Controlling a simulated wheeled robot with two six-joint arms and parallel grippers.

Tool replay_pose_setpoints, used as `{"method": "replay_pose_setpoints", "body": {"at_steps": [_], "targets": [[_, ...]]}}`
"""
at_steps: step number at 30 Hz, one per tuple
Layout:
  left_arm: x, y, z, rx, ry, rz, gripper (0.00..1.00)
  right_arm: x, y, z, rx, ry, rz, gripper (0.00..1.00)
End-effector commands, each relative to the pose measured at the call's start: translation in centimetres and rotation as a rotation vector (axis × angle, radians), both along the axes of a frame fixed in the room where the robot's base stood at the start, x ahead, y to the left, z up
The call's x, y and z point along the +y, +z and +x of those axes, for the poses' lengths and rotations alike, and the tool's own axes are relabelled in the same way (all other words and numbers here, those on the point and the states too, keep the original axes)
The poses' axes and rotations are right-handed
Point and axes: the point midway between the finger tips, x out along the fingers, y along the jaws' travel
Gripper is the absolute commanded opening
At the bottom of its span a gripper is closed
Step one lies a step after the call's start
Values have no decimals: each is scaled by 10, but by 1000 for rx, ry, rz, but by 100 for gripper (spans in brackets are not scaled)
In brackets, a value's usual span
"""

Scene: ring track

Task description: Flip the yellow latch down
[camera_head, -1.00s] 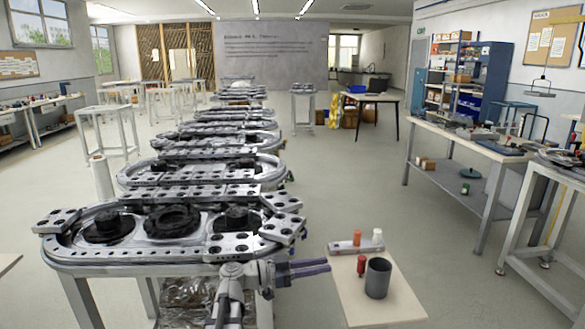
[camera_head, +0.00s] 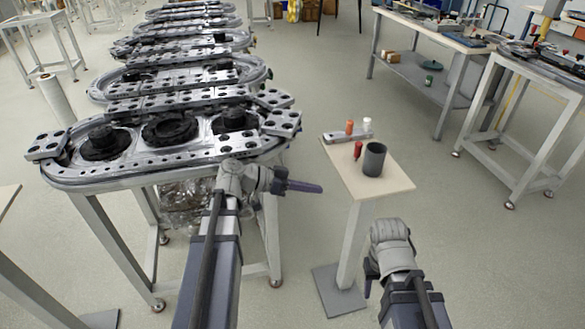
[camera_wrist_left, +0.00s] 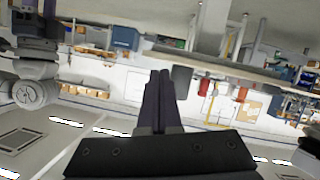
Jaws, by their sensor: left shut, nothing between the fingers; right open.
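I cannot make out a yellow latch in either view. A ring track (camera_head: 160,170) of grey metal with dark round parts stands on a frame at the left in the head view. My left gripper (camera_head: 318,188) is shut and empty, pointing right between the track's front right end and a small side table (camera_head: 385,187). Its closed dark fingers also show in the left wrist view (camera_wrist_left: 160,85). My right gripper (camera_head: 370,278) is at the lower right, below the small table. Its fingers are mostly hidden behind its wrist.
The small table holds a dark grey cup (camera_head: 374,160), a red piece (camera_head: 358,150) and a grey bar (camera_head: 343,137) with orange and white pieces beside it. A workbench (camera_head: 440,35) and a white frame table (camera_head: 520,110) stand right. Floor between is clear.

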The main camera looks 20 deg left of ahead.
Motion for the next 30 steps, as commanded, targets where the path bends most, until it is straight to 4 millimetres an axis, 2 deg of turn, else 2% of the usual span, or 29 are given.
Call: {"method": "replay_pose_setpoints", "body": {"at_steps": [1, 11, 14, 18, 21, 24, 30], "targets": [[-13, 2, -5, 45, -17, 20, 0, 0, 10, 0, 0, 0, 0, 50], [-74, -17, -46, 381, -65, 222, 0, 0, 48, 0, 0, 0, 0, 50], [-92, -20, -66, 503, -56, 328, 0, 0, 66, 0, 0, 0, 0, 50], [-113, -18, -104, 683, 10, 550, 0, 0, 100, 0, 0, 0, 0, 50], [-117, -13, -127, 771, 109, 724, 0, 0, 121, 0, 0, 0, 0, 50], [-116, -4, -142, 809, 220, 861, 0, 0, 136, 0, 0, -1, 0, 50], [-111, 9, -154, 809, 383, 1005, 0, 0, 151, 0, 0, -1, 0, 50]]}}
